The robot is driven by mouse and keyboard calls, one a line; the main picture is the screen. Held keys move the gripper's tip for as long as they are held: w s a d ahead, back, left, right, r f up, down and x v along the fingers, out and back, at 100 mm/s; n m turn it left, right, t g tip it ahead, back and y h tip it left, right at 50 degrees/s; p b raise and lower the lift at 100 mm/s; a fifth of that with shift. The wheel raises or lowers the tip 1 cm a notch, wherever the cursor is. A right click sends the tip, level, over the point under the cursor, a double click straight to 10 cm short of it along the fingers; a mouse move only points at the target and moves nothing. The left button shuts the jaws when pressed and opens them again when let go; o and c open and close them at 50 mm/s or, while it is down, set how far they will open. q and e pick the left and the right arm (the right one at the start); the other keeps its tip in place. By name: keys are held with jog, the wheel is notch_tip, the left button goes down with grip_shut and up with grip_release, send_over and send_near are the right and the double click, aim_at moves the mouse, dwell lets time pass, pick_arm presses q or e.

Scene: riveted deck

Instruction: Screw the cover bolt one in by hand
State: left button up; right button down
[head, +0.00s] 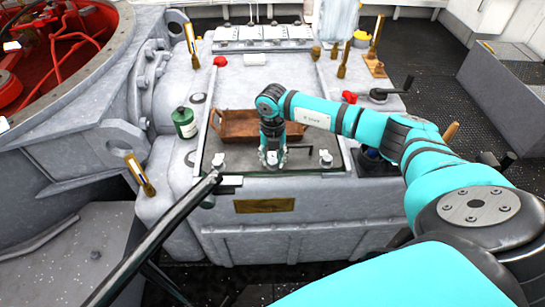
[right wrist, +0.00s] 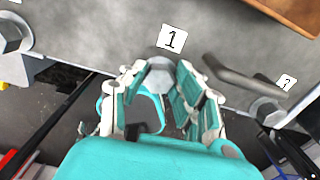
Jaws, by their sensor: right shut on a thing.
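My right gripper (head: 270,158) is over the front edge of the grey cover (head: 255,157), pointing down. In the right wrist view, my right gripper's fingers (right wrist: 165,85) are closed around a grey hexagonal bolt head (right wrist: 160,70) beside the white label 1 (right wrist: 172,39). The bolt's shank is hidden, so I cannot tell how deep it sits. Another bolt (head: 326,158) is to the right, by label 2 (right wrist: 287,83) in the right wrist view. A third bolt (head: 218,161) is to the left. My left gripper is not in view.
A brown tray (head: 235,136) lies on the cover behind my gripper. A bent grey bar (right wrist: 238,80) is close to its right. A green canister (head: 184,122) stands at left. A dark pole (head: 150,240) crosses the front left. Brass levers (head: 342,62) stand behind.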

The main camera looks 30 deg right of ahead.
aim_at(273, 160)
jog(key=shift+r+m+p, duration=0.1)
jog(key=shift+m+p, duration=0.2)
jog(key=shift+m, duration=1.5)
jog(key=shift+d, duration=0.1)
jog(key=c, duration=1)
grip_release()
jog(key=shift+r, duration=0.1)
notch_tip(273, 160, up, 12)
jog(key=shift+f, duration=0.15)
jog(key=shift+s+f, duration=0.1)
